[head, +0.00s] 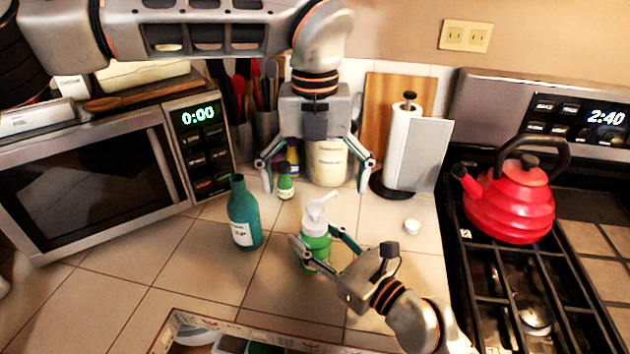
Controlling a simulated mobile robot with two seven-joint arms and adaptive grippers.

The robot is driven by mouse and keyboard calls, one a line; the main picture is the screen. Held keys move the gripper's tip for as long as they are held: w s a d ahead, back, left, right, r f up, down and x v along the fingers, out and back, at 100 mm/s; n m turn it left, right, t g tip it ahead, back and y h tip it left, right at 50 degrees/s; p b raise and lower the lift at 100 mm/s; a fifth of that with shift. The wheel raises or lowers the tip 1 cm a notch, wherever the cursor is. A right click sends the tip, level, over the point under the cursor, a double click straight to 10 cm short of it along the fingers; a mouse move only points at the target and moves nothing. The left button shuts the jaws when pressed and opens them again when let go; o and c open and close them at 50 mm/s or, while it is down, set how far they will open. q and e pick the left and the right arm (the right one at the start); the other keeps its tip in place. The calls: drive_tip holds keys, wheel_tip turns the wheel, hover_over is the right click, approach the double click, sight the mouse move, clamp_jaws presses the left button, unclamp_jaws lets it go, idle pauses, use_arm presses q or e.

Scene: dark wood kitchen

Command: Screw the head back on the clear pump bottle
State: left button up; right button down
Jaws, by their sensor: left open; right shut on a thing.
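The pump bottle (315,246) stands upright on the tiled counter; its body looks green, with a pale collar at the top. The white pump head (318,207) sits at the top of the bottle, its spout pointing up and to the right. I cannot tell whether its thread is engaged. My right gripper (313,238) comes from the lower right and is shut around the bottle's body, hiding part of it. My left gripper (317,190) points down behind and above the bottle, with its fingers spread wide and nothing between them touching the pump head.
A microwave (95,165) stands left; a red kettle (511,204) sits on the stove.

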sight(315, 220)
use_arm(q)
drive_tip(key=n, duration=0.6)
drive_tip(key=shift+r+n, duration=0.25)
drive_tip(key=shift+n, duration=0.15)
drive_tip(key=shift+f, duration=0.1)
drive_tip(key=shift+f, duration=3.95)
